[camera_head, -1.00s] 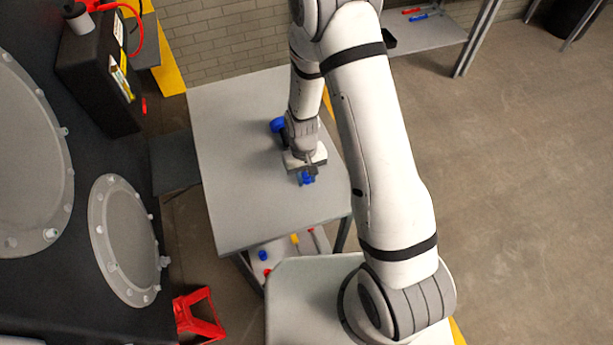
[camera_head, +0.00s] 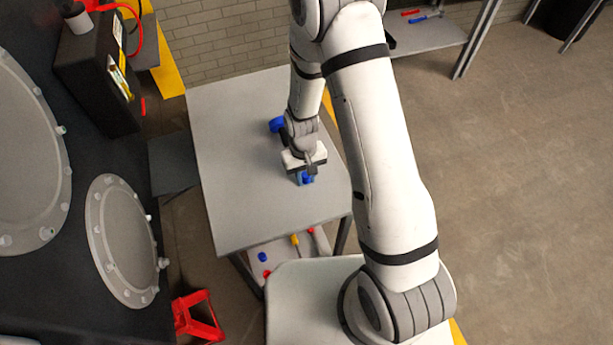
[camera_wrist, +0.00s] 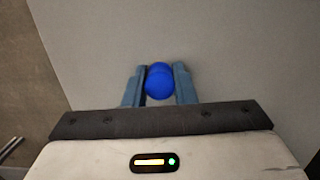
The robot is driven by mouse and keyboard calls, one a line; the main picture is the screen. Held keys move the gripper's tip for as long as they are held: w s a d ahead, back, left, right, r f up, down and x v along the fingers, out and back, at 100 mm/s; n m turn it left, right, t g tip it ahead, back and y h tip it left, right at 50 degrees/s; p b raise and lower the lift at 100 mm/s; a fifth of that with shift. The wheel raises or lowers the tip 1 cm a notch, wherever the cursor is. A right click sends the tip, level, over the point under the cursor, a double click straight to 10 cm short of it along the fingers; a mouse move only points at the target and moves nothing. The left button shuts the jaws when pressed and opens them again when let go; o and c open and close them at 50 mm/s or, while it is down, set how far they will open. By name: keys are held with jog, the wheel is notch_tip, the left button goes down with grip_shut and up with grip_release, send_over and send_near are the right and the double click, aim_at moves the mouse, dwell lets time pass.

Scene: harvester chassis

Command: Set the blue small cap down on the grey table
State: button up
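The blue small cap (camera_wrist: 159,81) is between the two fingers of my gripper (camera_wrist: 160,84) in the wrist view, with a finger against each side. In the head view the cap (camera_head: 306,178) shows at the tip of my gripper (camera_head: 305,179), over the right part of the grey table (camera_head: 235,185). The fingers point down at the tabletop. The grey surface (camera_wrist: 235,50) fills most of the wrist view behind the cap. I cannot tell whether the cap touches the table or hangs just above it.
Another blue object (camera_head: 277,125) shows beside my wrist, partly hidden. The left and front parts of the tabletop are bare. A lower shelf (camera_head: 285,262) holds several small coloured items. A dark chassis with round covers (camera_head: 125,240) stands left, a red stand (camera_head: 198,316) near its foot.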

jog(key=shift+o, duration=0.8)
jog(key=r, duration=0.6)
jog(key=shift+w+a+r+b, duration=0.1)
jog(key=shift+w+b, duration=0.25)
jog(key=shift+w, duration=0.05)
jog(key=shift+r, duration=0.75)
jog(key=shift+w+r, duration=0.1)
jog(key=shift+r, duration=0.15)
jog(key=s+d+r+m+t, duration=0.1)
jog(key=s+d+r, duration=0.15)
jog(key=r, duration=0.55)
jog(key=s+d+r+m+t, duration=0.1)
jog(key=d+r, duration=0.3)
jog(key=r, duration=0.3)
jog(key=s+d+r+m+t, duration=0.1)
jog(key=s+d+r+t, duration=0.1)
jog(key=s+d+r, duration=0.3)
jog(key=s+r, duration=0.4)
jog(key=s, duration=0.1)
jog(key=shift+s+d+t, duration=0.15)
jog(key=shift+d+t, duration=0.05)
jog(key=shift+t, duration=0.1)
